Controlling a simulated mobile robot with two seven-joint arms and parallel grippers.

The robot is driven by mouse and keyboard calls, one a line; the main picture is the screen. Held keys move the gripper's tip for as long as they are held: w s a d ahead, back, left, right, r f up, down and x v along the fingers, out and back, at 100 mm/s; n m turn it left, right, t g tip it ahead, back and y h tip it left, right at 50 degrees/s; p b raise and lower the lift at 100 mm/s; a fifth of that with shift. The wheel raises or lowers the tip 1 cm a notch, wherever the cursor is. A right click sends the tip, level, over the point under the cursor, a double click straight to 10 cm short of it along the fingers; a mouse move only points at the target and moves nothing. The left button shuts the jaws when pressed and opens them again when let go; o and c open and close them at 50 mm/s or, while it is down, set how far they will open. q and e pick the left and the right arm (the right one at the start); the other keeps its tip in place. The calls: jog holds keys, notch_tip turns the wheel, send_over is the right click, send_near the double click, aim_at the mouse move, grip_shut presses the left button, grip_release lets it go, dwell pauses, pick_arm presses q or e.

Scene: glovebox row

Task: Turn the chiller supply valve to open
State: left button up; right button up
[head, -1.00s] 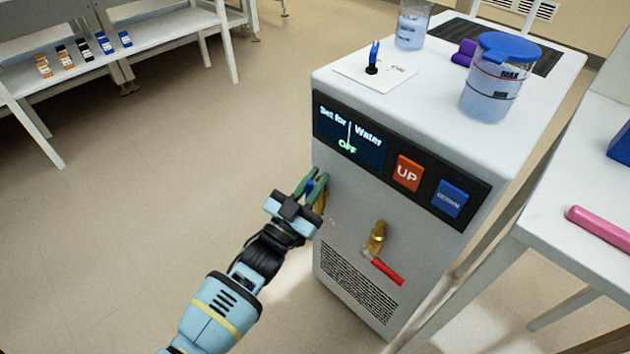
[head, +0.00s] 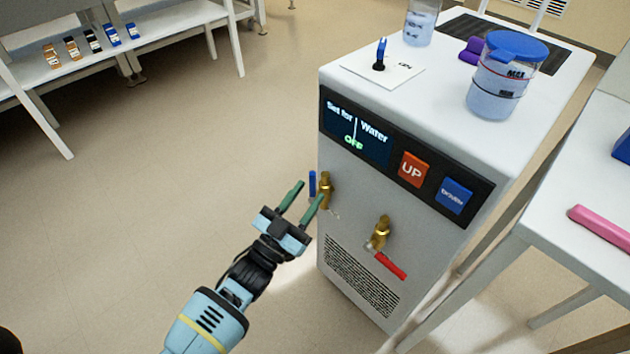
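The chiller is a white cabinet with two brass valves on its front. The left valve (head: 325,190) has a blue handle (head: 312,184) that stands upright beside the brass body. The right valve (head: 380,233) has a red handle (head: 390,265) slanting down to the right. Small labels near the valves are too small to read, so I cannot tell which is supply. My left gripper (head: 305,194) is open, its green fingers apart and empty, just below and left of the blue handle. My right gripper is not in view.
A lidded beaker (head: 502,80) and a small blue switch (head: 380,53) are on top. A white table (head: 570,185) stands close right.

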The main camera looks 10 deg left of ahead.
pick_arm(q)
jog(key=shift+v, duration=0.95)
jog(key=shift+s+a, duration=0.1)
jog(key=shift+s, duration=0.05)
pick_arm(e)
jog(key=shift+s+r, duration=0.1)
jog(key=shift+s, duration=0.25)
pick_arm(q)
jog(key=shift+f, duration=0.1)
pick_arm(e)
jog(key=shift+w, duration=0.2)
